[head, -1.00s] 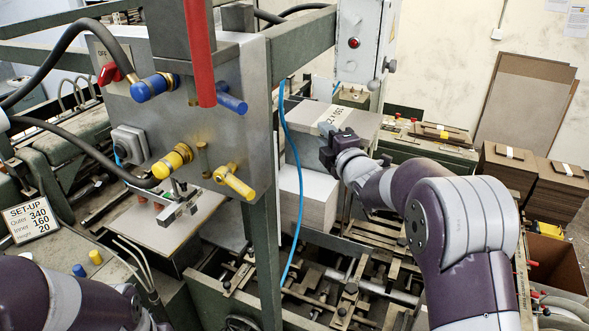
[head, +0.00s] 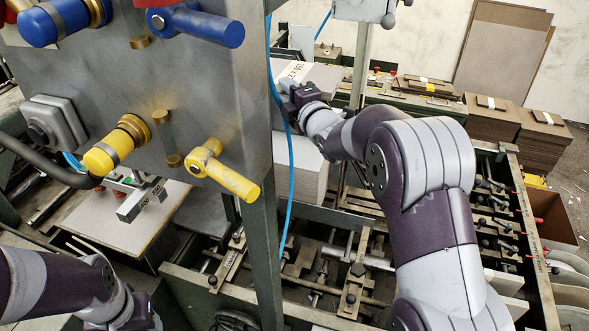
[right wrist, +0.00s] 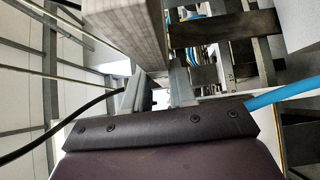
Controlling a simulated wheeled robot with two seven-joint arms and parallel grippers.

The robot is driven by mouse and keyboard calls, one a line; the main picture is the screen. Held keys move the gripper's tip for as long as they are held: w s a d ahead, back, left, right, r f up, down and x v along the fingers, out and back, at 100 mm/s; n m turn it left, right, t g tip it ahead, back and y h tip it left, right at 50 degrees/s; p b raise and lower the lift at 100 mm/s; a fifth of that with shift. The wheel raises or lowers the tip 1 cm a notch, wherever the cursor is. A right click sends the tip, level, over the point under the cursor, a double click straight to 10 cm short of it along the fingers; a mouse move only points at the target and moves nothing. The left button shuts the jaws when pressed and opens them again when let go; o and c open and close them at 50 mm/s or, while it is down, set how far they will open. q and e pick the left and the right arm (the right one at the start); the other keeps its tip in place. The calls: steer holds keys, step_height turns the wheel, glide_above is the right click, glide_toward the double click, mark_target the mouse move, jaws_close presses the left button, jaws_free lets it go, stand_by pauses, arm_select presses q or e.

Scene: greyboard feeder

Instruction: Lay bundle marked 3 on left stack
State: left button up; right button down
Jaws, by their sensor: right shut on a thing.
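A grey bundle (head: 322,76) with a white printed label lies behind the green post; its number is not readable. My right gripper (head: 288,88) is at the bundle's near left end by the label and is shut on it. The contact is partly hidden. In the right wrist view two grey fingers (right wrist: 160,94) stand close together below a layered grey block (right wrist: 128,28). A pale stack of board (head: 305,172) stands below the gripper; I cannot tell if the bundle touches it. My left gripper (head: 140,312) is at the bottom left, its fingers not clear.
A metal control panel (head: 225,110) with yellow and blue handles and a green post (head: 258,240) stand close in front. A blue hose (head: 288,200) hangs beside the post. Brown board stacks (head: 490,128) stand at the back right. Rods and clamps fill the feeder bed (head: 325,262).

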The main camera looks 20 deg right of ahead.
step_height(320, 180, down, 24)
steer(key=b, duration=0.9)
steer(key=shift+w+f, duration=0.2)
steer(key=shift+w, duration=0.1)
arm_select(q)
step_height(320, 180, down, 12)
steer(key=shift+w+r, duration=0.15)
steer(key=shift+w, duration=0.15)
arm_select(e)
steer(key=c, duration=0.9)
jaws_free()
steer(key=shift+a+f, duration=0.1)
arm_select(q)
steer(key=shift+a, duration=0.1)
